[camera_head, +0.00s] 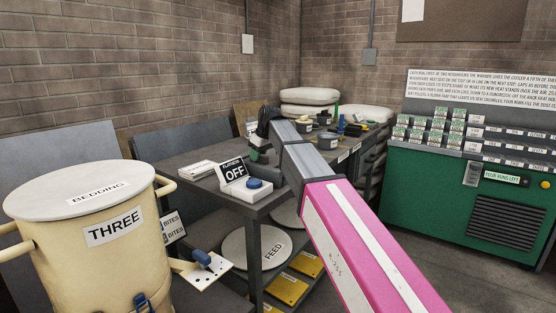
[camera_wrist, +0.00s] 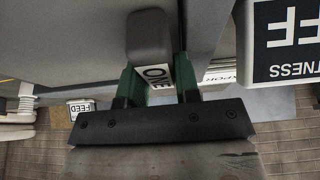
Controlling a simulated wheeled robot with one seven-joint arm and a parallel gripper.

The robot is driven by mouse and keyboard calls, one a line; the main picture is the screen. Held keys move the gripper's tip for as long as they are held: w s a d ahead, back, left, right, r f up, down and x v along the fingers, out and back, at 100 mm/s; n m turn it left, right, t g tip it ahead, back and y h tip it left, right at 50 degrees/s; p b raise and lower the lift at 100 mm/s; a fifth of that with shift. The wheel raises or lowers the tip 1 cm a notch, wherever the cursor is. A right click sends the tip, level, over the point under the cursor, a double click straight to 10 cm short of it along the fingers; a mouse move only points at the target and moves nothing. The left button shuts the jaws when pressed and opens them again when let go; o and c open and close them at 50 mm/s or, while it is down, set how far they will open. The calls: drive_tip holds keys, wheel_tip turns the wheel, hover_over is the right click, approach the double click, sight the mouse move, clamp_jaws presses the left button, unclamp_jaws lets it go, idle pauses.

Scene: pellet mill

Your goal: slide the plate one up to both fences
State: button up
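A grey block with rounded corners, labelled ONE (camera_wrist: 150,35), shows in the wrist view; I take it to be part of plate one. My gripper (camera_wrist: 158,72) has its two green fingers on either side of the ONE label. The gap between them is about as wide as the block, but I cannot tell whether they press on it. In the head view my gripper (camera_head: 262,138) is down at the dark bench (camera_head: 200,156), behind the OFF sign. Plate one is not clear there. I cannot make out either fence for sure in either view.
The OFF sign with a blue button (camera_head: 240,180) stands near the bench's front edge, close to my gripper. Pots and tools (camera_head: 328,138) lie farther back. A cream drum labelled THREE (camera_head: 90,230) stands at left, and a green cabinet (camera_head: 450,195) at right.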

drive_tip(key=o, duration=0.4)
drive_tip(key=shift+s+a+r, duration=0.4)
drive_tip(key=shift+a+r, duration=0.1)
drive_tip(key=shift+r, duration=0.3)
drive_tip(key=o, duration=0.4)
drive_tip(key=shift+r, duration=0.2)
drive_tip(key=shift+w+d+r, duration=0.1)
drive_tip(key=shift+d+r, duration=0.05)
drive_tip(key=shift+r, duration=0.45)
drive_tip(key=shift+w+d+r, duration=0.1)
drive_tip(key=shift+r, duration=0.5)
drive_tip(key=shift+d+r, duration=0.1)
drive_tip(key=shift+r, duration=1.6)
